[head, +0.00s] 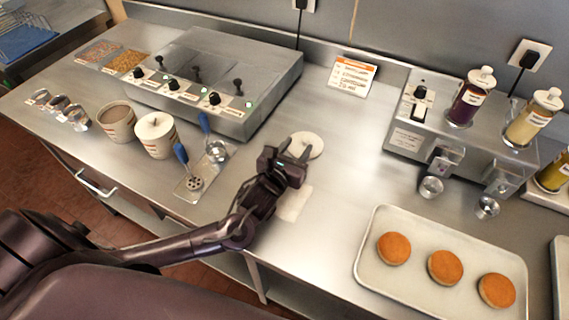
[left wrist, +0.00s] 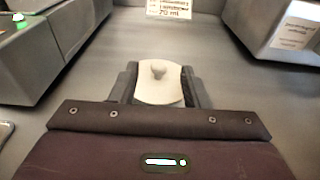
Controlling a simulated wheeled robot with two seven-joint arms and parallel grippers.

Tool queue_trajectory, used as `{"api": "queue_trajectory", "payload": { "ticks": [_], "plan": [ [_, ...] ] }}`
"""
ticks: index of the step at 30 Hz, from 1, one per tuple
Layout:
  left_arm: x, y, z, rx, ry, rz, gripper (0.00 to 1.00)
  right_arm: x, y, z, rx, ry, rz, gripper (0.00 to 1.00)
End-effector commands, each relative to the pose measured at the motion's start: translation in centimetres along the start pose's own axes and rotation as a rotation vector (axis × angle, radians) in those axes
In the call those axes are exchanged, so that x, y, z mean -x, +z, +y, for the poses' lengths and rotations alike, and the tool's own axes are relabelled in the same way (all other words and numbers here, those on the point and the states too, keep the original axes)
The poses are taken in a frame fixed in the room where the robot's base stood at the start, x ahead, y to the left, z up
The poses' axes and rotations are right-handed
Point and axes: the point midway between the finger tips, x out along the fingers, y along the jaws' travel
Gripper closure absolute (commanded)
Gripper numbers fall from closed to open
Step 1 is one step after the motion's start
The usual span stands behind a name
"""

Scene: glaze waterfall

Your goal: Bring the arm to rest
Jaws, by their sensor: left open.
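My left arm comes in from the left in the head view. My left gripper (head: 288,158) is open above the steel counter (head: 330,200), in front of a round white lid (head: 306,145). In the left wrist view the lid, with its small knob (left wrist: 158,70), shows between the two fingers of the gripper (left wrist: 159,88). I cannot tell whether the fingers touch the lid. My right gripper is in neither view.
A steel unit with knobs (head: 205,75), two tubs (head: 155,135) and blue-handled ladles (head: 183,155) stand to the left. A tray (head: 395,280) of three round cakes (head: 445,267) lies at the right. A dispenser (head: 455,130) stands behind it. A pale sheet (head: 293,204) lies beside my gripper.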

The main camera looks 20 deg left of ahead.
Motion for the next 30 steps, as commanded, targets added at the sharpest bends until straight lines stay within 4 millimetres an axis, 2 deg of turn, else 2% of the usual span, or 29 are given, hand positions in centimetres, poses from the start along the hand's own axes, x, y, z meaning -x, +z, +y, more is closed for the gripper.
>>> {"api": "queue_trajectory", "payload": {
  "ticks": [1,6,12,23,30],
  "plan": [
    [1.4,-0.3,0.0,0.000,-0.002,0.003,0.58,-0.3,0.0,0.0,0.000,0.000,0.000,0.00],
    [4.9,-0.2,0.0,0.000,-0.003,0.003,0.58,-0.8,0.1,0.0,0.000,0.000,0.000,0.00],
    [7.4,-0.1,0.0,-0.001,-0.002,0.001,0.58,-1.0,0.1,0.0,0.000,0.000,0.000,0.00],
    [8.0,0.3,0.0,0.000,0.000,-0.001,0.58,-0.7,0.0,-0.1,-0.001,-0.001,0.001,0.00],
    [8.6,4.5,0.0,0.000,0.000,-0.001,0.58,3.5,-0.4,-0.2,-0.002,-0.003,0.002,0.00]
  ]
}}
